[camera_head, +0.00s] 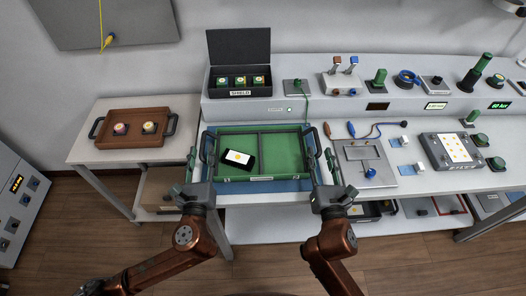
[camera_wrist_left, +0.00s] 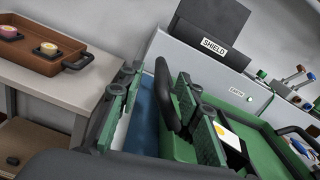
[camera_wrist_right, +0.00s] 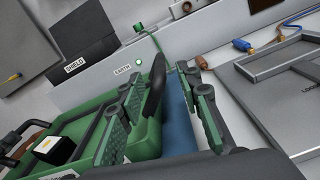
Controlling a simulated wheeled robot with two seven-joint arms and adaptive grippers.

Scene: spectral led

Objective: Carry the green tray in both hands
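The green tray (camera_head: 280,152), split by a divider, lies on a blue mat (camera_head: 313,184) at the bench's front edge. A black block with a white face (camera_head: 238,158) sits in its left compartment. My left gripper (camera_head: 192,170) is at the tray's left end. In the left wrist view the black left handle (camera_wrist_left: 164,95) stands between its spread fingers (camera_wrist_left: 155,118), apart from both. My right gripper (camera_head: 331,172) is at the right end. In the right wrist view the right handle (camera_wrist_right: 154,85) is between its open fingers (camera_wrist_right: 160,112). The fingertips are partly hidden in the head view.
A brown tray (camera_head: 115,142) stands on a lower side table at left. An open black SHIELD box (camera_head: 240,92) is on the shelf behind the green tray. A grey plate (camera_head: 365,165) and a blue-brown cable lie close to the right. The floor in front is clear.

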